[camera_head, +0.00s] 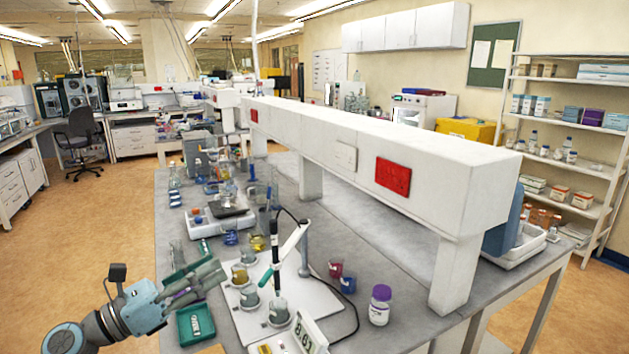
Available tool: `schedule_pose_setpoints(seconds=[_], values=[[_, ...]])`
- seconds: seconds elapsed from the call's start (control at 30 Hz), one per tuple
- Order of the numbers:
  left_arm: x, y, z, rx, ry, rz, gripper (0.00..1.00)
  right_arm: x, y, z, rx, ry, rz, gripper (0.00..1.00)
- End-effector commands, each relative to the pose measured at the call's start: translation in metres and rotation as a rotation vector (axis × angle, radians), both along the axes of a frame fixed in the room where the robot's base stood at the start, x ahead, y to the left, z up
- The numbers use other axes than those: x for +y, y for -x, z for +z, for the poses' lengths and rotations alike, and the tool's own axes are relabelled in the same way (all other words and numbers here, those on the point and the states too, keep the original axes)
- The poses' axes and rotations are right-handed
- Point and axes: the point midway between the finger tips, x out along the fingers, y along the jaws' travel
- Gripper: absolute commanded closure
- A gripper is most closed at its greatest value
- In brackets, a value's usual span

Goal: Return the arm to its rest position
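My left arm comes in from the lower left. Its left gripper (218,271) is at the near left edge of the grey lab bench (390,240), with its grey fingers pointing right toward the beakers. The fingers overlap in this view, so I cannot tell whether they are open or shut. A small purple patch shows by the fingers, and I cannot tell what it belongs to. A green box (196,324) lies on the bench just below the fingers. My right gripper is not in view.
A white meter with a probe arm (296,240) and several small beakers (278,311) stand right of the gripper. A purple-capped jar (380,305) and red and blue cups (348,284) are farther right. A white shelf (345,150) runs above the bench. The floor (80,240) at left is clear.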

Motion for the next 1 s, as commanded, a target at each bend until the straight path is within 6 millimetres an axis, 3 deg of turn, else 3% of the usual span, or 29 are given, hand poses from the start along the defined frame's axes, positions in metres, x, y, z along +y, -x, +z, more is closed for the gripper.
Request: schedule_pose_setpoints(seconds=[0.27,0.37,0.43,0.57,0.67,0.7,0.8,0.9,1.0], values=[[0.020,0.005,0.009,0.128,0.461,0.114,0.63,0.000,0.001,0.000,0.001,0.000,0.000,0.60],[0.043,0.010,-0.001,0.236,0.745,0.193,0.63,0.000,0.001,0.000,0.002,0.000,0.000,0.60],[0.066,0.016,-0.021,0.340,0.979,0.267,0.63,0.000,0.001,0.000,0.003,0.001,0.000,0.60],[0.108,0.041,-0.091,0.589,1.461,0.459,0.63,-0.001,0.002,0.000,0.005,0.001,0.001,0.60],[0.123,0.080,-0.168,0.804,1.811,0.660,0.63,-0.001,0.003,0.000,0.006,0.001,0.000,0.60],[0.123,0.100,-0.197,0.885,1.931,0.747,0.63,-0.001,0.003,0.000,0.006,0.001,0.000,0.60],[0.114,0.152,-0.255,1.053,2.155,0.959,0.63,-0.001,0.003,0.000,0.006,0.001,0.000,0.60],[0.099,0.201,-0.293,1.180,2.300,1.152,0.63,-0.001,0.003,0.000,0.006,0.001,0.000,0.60],[0.081,0.247,-0.319,1.284,2.397,1.337,0.63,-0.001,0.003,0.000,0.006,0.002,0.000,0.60]])
